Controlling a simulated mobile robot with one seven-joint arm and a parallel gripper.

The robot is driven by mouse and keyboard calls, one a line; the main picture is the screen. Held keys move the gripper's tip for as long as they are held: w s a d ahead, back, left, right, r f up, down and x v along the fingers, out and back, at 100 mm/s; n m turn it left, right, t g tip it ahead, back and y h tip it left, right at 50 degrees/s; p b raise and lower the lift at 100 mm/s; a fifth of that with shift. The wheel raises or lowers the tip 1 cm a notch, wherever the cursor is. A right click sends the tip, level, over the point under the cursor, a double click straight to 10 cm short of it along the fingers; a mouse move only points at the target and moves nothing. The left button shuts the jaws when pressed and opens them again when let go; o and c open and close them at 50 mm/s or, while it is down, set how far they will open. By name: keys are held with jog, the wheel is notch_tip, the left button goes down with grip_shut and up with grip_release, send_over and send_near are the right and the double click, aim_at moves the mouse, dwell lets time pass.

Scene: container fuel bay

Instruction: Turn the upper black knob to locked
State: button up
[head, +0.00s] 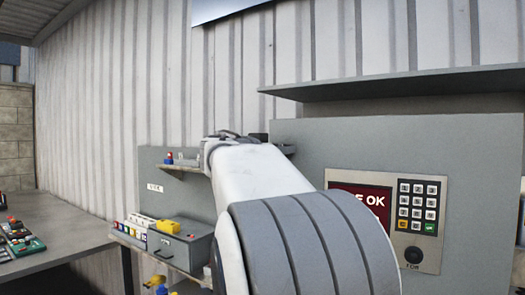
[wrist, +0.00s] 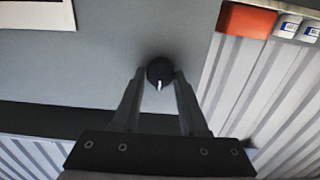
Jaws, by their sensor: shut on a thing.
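The black knob (wrist: 160,72) sits on a grey panel (wrist: 115,45) in the wrist view. Its white pointer mark points down in that picture, very slightly to the left. My gripper (wrist: 159,80) has one finger on each side of the knob and is shut on it. In the head view my arm hides this knob and my fingers. A second black knob (head: 413,254) is low on the keypad plate of the grey cabinet (head: 305,145), with a small label below it.
A keypad (head: 418,206) and a red display (head: 372,199) ending in "OK" are on the cabinet. A grey shelf (head: 400,86) juts out above. Left are a grey drawer box (head: 178,249) and a workbench (head: 70,235). An orange block (wrist: 247,20) shows in the wrist view.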

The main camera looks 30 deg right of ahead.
grip_shut()
jog(key=shift+n, duration=0.3)
jog(key=shift+w+f+n+b, duration=0.1)
jog(key=shift+n+b, duration=0.65)
jog(key=shift+n, duration=3.6)
jog(key=shift+w+f+n+b, duration=0.1)
jog(key=shift+n+b, duration=0.65)
jog(key=shift+n, duration=3.6)
